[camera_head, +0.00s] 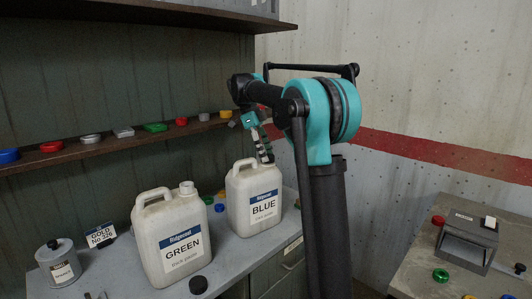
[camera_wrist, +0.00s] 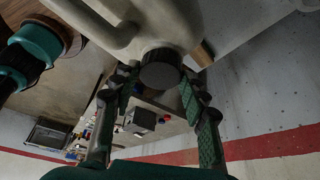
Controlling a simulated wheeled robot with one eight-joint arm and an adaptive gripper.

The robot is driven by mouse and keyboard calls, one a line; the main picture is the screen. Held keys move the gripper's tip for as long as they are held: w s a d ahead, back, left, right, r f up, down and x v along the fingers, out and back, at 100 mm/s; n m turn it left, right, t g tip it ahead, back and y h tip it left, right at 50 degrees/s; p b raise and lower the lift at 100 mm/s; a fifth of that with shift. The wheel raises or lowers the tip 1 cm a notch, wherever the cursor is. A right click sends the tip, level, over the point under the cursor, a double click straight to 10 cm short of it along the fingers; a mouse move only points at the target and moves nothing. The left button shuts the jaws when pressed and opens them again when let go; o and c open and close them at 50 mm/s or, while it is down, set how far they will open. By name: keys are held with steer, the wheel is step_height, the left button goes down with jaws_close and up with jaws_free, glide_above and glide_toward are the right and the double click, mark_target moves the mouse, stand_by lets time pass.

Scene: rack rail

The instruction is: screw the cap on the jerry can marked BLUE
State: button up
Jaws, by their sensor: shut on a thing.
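The jerry can marked BLUE (camera_head: 254,200) is off-white and stands upright on the grey bench, with its handle on the left of its top. My gripper (camera_head: 266,154) points down at the neck side of this can. In the wrist view my gripper (camera_wrist: 157,82) has a dark round cap (camera_wrist: 161,68) between its fingertips and is shut on it. The cap is at the can's mouth, below the pale can top (camera_wrist: 150,28). The neck is mostly hidden, so I cannot tell how far the cap is seated.
A grey tin (camera_head: 58,263) is at far left. A shelf (camera_head: 105,143) of small caps runs behind. A side table holds a grey device (camera_head: 467,241).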

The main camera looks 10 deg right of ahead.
steer(key=m+g+y, duration=0.1)
steer(key=m, duration=0.3)
steer(key=shift+s, duration=0.1)
steer(key=o, duration=0.9)
steer(key=shift+a+n+t+h, duration=0.15)
steer(key=shift+n+t+h, duration=0.15)
steer(key=shift+n, duration=0.8)
steer(key=n+t, duration=0.1)
steer(key=n, duration=0.1)
steer(key=shift+n, duration=0.4)
steer(key=n+t, duration=0.1)
steer(key=n, duration=0.2)
steer(key=n+t+h, duration=0.1)
steer(key=n, duration=0.2)
steer(key=shift+n, duration=0.4)
steer(key=n+t, duration=0.1)
steer(key=n, duration=0.2)
steer(key=n+t+y, duration=0.1)
steer(key=n, duration=0.2)
steer(key=shift+d+t, duration=0.2)
steer(key=shift+t, duration=0.2)
steer(key=n+y, duration=0.1)
steer(key=n, duration=0.2)
steer(key=n+t+y, duration=0.1)
steer(key=n, duration=0.3)
steer(key=shift+y, duration=0.3)
